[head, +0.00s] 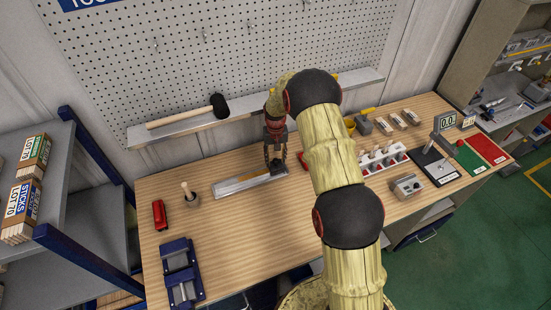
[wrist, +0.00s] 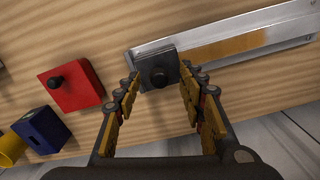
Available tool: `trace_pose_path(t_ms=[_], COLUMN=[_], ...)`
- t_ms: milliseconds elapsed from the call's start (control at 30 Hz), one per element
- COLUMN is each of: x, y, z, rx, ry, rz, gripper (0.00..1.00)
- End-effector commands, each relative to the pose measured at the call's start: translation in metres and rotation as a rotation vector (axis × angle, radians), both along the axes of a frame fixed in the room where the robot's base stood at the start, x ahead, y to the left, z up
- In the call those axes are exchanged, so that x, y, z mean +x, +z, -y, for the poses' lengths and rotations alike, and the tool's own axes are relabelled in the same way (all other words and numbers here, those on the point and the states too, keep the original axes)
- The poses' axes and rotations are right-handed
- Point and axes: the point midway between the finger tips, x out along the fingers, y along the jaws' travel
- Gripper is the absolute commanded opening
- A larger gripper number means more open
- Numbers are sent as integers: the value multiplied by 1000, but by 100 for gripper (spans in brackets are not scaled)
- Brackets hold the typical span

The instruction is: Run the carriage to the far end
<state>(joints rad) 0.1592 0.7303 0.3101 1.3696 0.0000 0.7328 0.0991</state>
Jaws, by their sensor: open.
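A pale metal rail (head: 232,187) with a wooden-coloured strip lies on the bench; it also shows in the wrist view (wrist: 285,27). My gripper (head: 275,165) is over that end. In the wrist view my gripper (wrist: 160,90) is open, with one finger on each side near the carriage. I cannot tell whether either finger touches it.
A red block with a black knob (wrist: 72,85), a blue block (wrist: 43,130) and a yellow cup (wrist: 10,149) lie beyond the carriage end. A shelf with a mallet (head: 190,116) runs behind the bench.

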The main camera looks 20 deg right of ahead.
Motion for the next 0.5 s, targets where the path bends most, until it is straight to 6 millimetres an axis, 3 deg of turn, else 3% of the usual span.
trace_pose_path(t_ms=[500], x=[1], y=[91], z=[0], rx=[-1], ry=[0], rz=[4], gripper=[40])
